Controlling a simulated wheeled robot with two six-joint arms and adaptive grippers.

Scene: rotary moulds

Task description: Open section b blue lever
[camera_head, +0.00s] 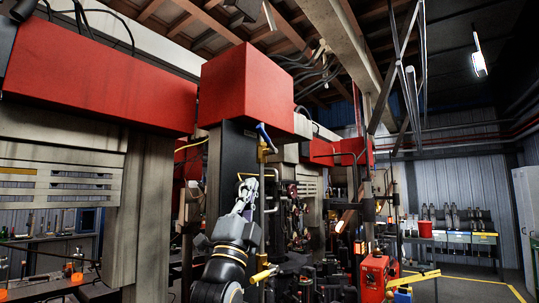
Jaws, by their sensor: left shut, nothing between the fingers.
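A blue lever (265,136) slants up and to the left at the top of a thin vertical pipe, beside the dark column under the red box. A brass-coloured valve body (264,154) sits just below it. My left gripper (249,184) is raised in front of the dark column, below and slightly left of the lever in the picture. Its fingers point up, are shut and empty, and appear clear of the lever. My right gripper is not in view.
A large red box (250,88) overhangs the column. A yellow handle (264,274) sticks out low beside my left arm. Red machine parts (375,277) and a yellow bar (412,278) stand at the lower right. Open floor lies farther right.

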